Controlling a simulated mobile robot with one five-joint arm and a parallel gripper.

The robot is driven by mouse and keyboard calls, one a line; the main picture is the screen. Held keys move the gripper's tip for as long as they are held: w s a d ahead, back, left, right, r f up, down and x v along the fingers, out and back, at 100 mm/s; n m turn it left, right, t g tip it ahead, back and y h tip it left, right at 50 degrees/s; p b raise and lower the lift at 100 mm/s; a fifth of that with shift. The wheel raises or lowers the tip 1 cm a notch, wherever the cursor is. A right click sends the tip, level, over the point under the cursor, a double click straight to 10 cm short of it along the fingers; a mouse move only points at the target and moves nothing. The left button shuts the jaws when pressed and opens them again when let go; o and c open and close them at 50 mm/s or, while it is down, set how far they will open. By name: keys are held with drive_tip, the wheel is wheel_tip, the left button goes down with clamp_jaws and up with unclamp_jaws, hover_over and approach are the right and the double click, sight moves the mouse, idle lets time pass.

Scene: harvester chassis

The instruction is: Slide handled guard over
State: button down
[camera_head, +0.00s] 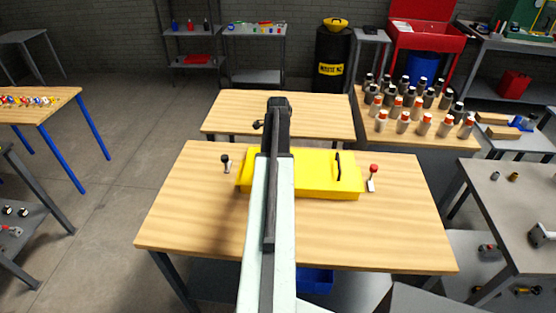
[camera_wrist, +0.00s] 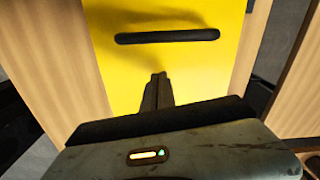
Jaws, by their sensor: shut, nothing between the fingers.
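The yellow guard (camera_head: 318,180) lies on the wooden table in the head view, partly hidden behind my arm. A black bar handle (camera_head: 338,166) stands on its right part. In the wrist view the yellow surface (camera_wrist: 205,75) fills the middle, and the black handle (camera_wrist: 167,36) runs across it near the top. My gripper (camera_wrist: 158,78) is shut and empty, its fingertips below the handle in the picture and apart from it. Whether the fingertips touch the yellow surface cannot be told. In the head view the fingers are hidden by my arm.
A red-knobbed lever (camera_head: 372,178) stands at the yellow piece's right end and a black-knobbed lever (camera_head: 226,163) at its left. The wooden table (camera_head: 190,215) is bare around them. Another wooden table (camera_head: 325,115) stands behind. Several bottles (camera_head: 424,124) crowd a table at the back right.

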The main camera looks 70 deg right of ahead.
drive_tip(key=w, duration=0.1)
drive_tip(key=w+a+p, duration=0.1)
drive_tip(key=shift+w+a, duration=0.3)
drive_tip(key=shift+w, duration=0.1)
drive_tip(key=shift+w+a+p, duration=0.15)
drive_tip(key=shift+w+p, duration=0.15)
drive_tip(key=shift+w, duration=0.05)
drive_tip(key=shift+w+a, duration=0.3)
drive_tip(key=shift+w, duration=0.2)
drive_tip(key=shift+w+a, duration=0.3)
drive_tip(key=shift+w, duration=0.2)
drive_tip(key=shift+s+d, duration=0.1)
